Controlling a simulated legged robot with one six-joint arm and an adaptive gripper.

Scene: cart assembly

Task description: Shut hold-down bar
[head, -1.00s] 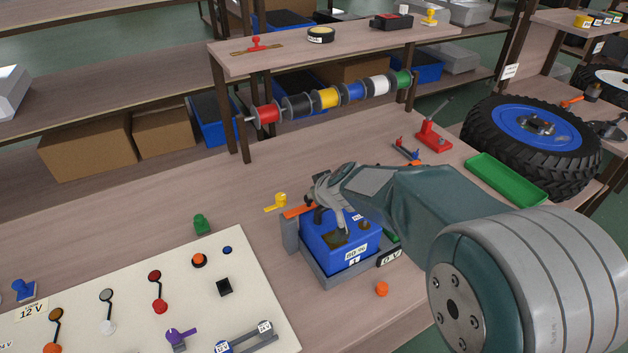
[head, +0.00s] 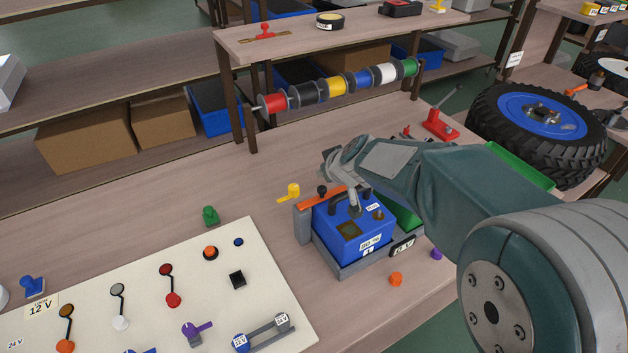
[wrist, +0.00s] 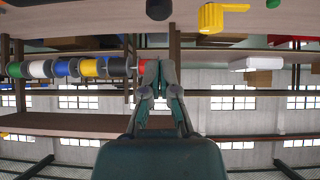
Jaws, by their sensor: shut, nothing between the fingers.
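The orange hold-down bar (head: 322,198) runs along the back left edge of the blue battery (head: 340,238), by a grey post. A black knob (head: 322,190) stands by the bar; a black knob also shows at the top of the wrist view (wrist: 158,8). My gripper (wrist: 150,64) is shut and empty. In the head view it is above the battery, partly covering the bar's right end. Contact cannot be told.
A green block (head: 402,212) is right of the battery. A pale panel (head: 140,290) with knobs and switches lies at left. An orange cap (head: 395,279) is in front. A spool rack (head: 340,86) stands behind, a wheel (head: 540,128) at right.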

